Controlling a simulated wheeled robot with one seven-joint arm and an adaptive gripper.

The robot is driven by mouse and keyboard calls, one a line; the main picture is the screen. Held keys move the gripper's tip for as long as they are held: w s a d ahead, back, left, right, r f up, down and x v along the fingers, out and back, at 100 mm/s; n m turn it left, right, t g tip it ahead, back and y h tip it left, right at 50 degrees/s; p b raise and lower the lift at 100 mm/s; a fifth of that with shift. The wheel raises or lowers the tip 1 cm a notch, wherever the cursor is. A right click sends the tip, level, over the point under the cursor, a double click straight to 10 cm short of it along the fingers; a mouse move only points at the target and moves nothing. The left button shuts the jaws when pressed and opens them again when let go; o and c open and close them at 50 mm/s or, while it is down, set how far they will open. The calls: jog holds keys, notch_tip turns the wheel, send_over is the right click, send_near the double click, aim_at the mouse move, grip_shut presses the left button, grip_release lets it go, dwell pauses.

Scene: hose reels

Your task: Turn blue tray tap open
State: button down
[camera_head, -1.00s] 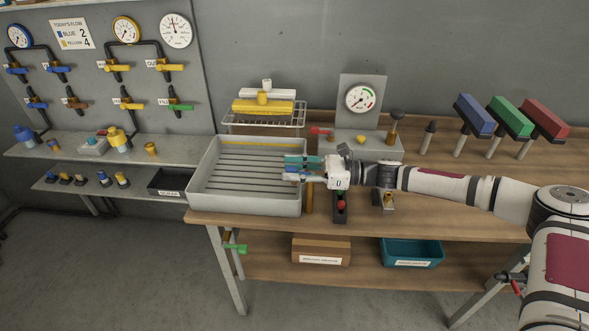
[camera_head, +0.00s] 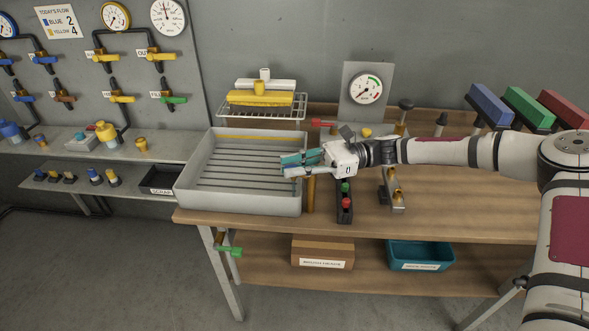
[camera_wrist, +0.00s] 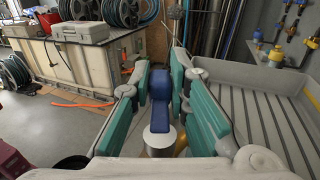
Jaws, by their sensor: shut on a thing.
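The blue tap handle (camera_wrist: 160,92) shows in the wrist view between my gripper's teal-padded fingers (camera_wrist: 160,72). It stands on a pale round stem, with a yellow part just below. My gripper is shut on this handle. The ribbed tray also shows at the right in the wrist view (camera_wrist: 270,70).
A block with green and red buttons (camera_head: 345,203) and a small metal fixture (camera_head: 393,190) stand close to my wrist. A gauge panel (camera_head: 366,88) and a wire rack (camera_head: 262,105) are behind. The bench front is clear to the right.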

jog(key=n+g+h+b, duration=0.1)
jog(key=n+g+b, duration=0.1)
jog(key=s+n+g+h+b, duration=0.1)
jog(key=g+h+b, duration=0.1)
jog(key=g, duration=0.1)
jog(key=d+n+g+h+b, duration=0.1)
jog(key=n+g+b, duration=0.1)
jog(key=b, duration=0.1)
jog(key=shift+s+f+n+h, duration=0.25)
jog(key=shift+n+h, duration=0.05)
jog(key=shift+h, duration=0.1)
jog(key=n+g+h+b, duration=0.1)
jog(key=h+b, duration=0.1)
jog(key=d+n+g+h+b, duration=0.1)
jog(key=n+g+h+b, duration=0.1)
jog(key=s+d+n+g+h+b, duration=0.1)
jog(key=n+h+b, duration=0.1)
jog(key=h, duration=0.1)
jog(key=shift+r+g+b, duration=0.1)
jog(key=shift+g+b, duration=0.2)
jog(key=shift+b, duration=0.1)
jog(key=shift+s+n+h+b, duration=0.1)
jog(key=shift+n+h+b, duration=0.25)
jog(key=shift+h, duration=0.25)
jog(key=shift+r, duration=0.1)
jog(key=c, duration=1.5)
grip_release()
notch_tip(320, 180, up, 10)
